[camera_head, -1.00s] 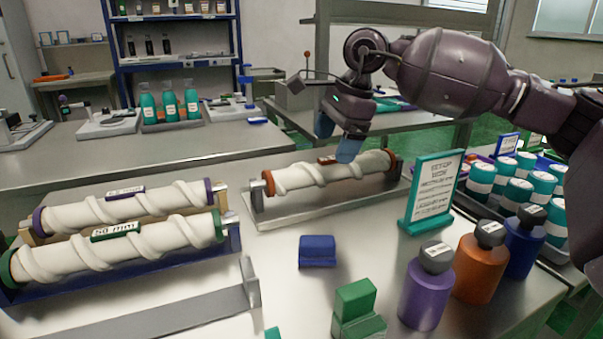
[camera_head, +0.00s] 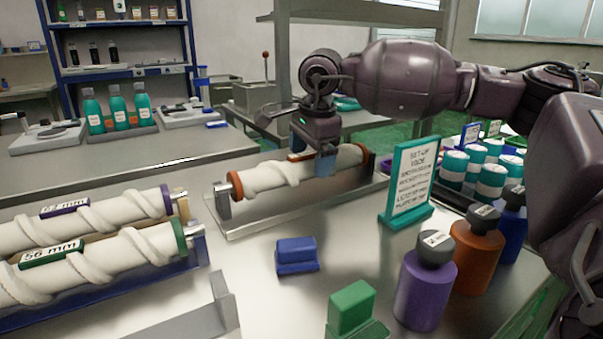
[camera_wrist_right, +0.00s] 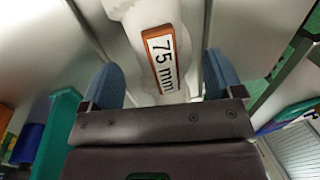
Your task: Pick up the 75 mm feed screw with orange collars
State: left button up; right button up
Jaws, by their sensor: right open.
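The white feed screw with orange collars (camera_head: 268,178) lies level in a grey cradle (camera_head: 240,228) at the middle of the table in the head view. Its orange-framed label reads 75 mm (camera_wrist_right: 163,58) in the right wrist view. My right gripper (camera_head: 314,160) is over the middle of this screw, pointing down. In the right wrist view its two blue fingers (camera_wrist_right: 164,80) stand apart, one on each side of the screw at the label. They do not visibly clamp it. In the head view the near finger covers part of the screw. My left gripper is not in view.
Two other screws, one with purple collars (camera_head: 110,222) and one with green collars (camera_head: 115,258), lie at left. A teal sign (camera_head: 411,180) stands right of the cradle. Blue (camera_head: 297,255) and green blocks (camera_head: 351,310) and several bottles (camera_head: 427,285) stand in front.

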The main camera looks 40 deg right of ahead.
jog(key=f, duration=0.2)
jog(key=shift+w+f, duration=0.3)
jog(key=shift+f, duration=0.1)
jog(key=shift+r, duration=0.1)
jog(key=shift+c, duration=0.3)
jog(key=c, duration=1.5)
jog(key=shift+r, duration=0.1)
